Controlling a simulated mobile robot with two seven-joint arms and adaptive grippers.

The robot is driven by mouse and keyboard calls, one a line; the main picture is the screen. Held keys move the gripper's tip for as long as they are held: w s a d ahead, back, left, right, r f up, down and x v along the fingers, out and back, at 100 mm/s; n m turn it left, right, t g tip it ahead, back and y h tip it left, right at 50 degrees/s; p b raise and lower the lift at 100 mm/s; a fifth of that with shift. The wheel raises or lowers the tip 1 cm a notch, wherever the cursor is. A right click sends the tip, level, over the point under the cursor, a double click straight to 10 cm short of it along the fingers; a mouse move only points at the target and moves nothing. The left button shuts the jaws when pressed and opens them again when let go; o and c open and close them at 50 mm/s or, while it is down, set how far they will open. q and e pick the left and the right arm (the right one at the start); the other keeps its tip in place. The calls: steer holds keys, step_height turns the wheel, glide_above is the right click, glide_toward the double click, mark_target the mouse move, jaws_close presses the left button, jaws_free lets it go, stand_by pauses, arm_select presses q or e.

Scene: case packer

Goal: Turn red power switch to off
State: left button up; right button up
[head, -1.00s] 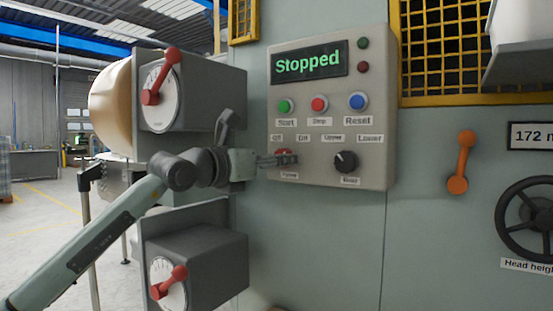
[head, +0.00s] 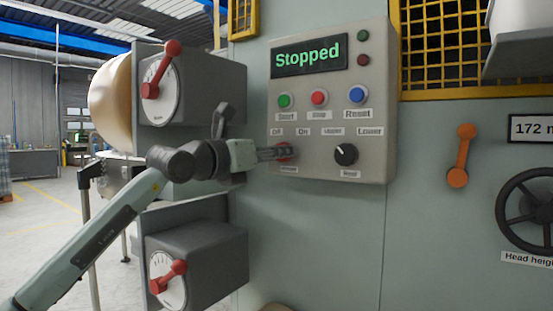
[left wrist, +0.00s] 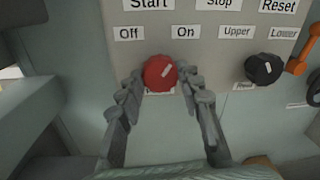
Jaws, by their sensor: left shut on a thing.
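The red power switch (left wrist: 160,72) is a round knob on the grey control panel (head: 328,176), below the Off and On labels. The Off label (left wrist: 129,33) is to the upper left. My left gripper (left wrist: 161,80) has one finger on each side of the knob and is shut on it. In the head view the fingers hide most of the switch. My right gripper is not in view.
A black selector knob (head: 346,154) is right of the switch. Green, red and blue buttons (head: 357,96) sit above. The display (head: 308,57) reads Stopped. Grey boxes with red-handled dials (head: 206,255) stand left, above and below my left arm. An orange lever (head: 461,155) is farther right.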

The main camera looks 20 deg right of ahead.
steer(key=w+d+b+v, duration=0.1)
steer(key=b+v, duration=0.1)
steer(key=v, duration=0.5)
arm_select(q)
steer(key=shift+s+n+t+p, duration=0.1)
steer(key=shift+n+t+p, duration=0.5)
steer(key=shift+n, duration=3.3)
steer(key=shift+n+t+p, duration=0.1)
steer(key=shift+n+p, duration=0.85)
steer(key=shift+n, duration=2.95)
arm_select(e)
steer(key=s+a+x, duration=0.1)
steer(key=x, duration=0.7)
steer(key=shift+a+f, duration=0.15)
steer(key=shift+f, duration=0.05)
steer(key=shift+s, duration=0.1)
arm_select(q)
steer(key=shift+d, duration=0.1)
steer(key=o, duration=1.2)
steer(key=shift+c, duration=0.2)
